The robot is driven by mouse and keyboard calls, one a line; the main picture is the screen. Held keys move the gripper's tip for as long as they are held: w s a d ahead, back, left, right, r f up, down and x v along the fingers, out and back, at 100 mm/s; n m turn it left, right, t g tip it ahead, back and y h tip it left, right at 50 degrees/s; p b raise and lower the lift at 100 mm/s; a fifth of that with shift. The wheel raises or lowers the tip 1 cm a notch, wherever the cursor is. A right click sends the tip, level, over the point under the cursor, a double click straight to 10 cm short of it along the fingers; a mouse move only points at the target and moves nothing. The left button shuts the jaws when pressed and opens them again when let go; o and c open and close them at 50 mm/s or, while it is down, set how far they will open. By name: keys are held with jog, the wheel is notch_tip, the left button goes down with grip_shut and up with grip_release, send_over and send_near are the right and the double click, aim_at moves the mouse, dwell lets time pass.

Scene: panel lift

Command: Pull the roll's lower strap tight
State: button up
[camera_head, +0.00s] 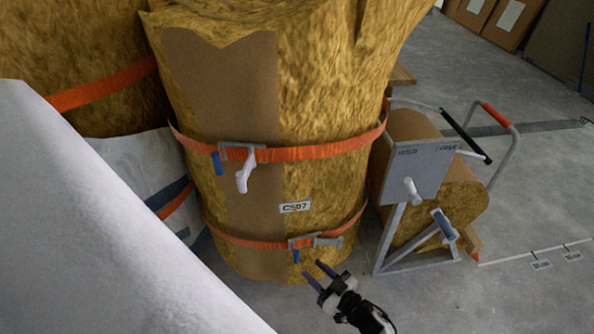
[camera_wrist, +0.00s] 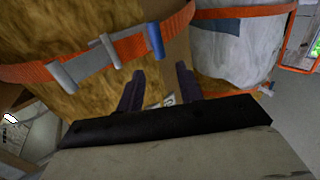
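The roll (camera_head: 320,90) is a tall yellow-brown insulation roll with a brown paper strip. Its lower strap (camera_head: 250,243) is orange and runs around it near the floor, with a grey buckle (camera_head: 318,241) and a short blue tab (camera_head: 296,257). My gripper (camera_head: 315,269) is just right of and below the tab, fingers apart and empty. In the wrist view the strap (camera_wrist: 30,74), buckle (camera_wrist: 90,62) and blue tab (camera_wrist: 154,40) lie just beyond my open fingers (camera_wrist: 160,70), not touching as far as I can tell.
An upper orange strap (camera_head: 320,151) has a buckle with a white lever (camera_head: 243,176) and blue tab. A grey-framed cart (camera_head: 405,172) with a smaller roll stands close on the right. Another roll (camera_head: 70,50) stands left. Floor (camera_head: 540,200) is clear at far right.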

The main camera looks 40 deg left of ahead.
aim_at(298, 255)
jog(key=a, duration=0.5)
jog(key=w+a, duration=0.1)
jog(key=a, duration=0.2)
jog(key=shift+a+b, duration=0.3)
jog(key=shift+a, duration=0.05)
jog(key=shift+c, duration=0.5)
grip_shut()
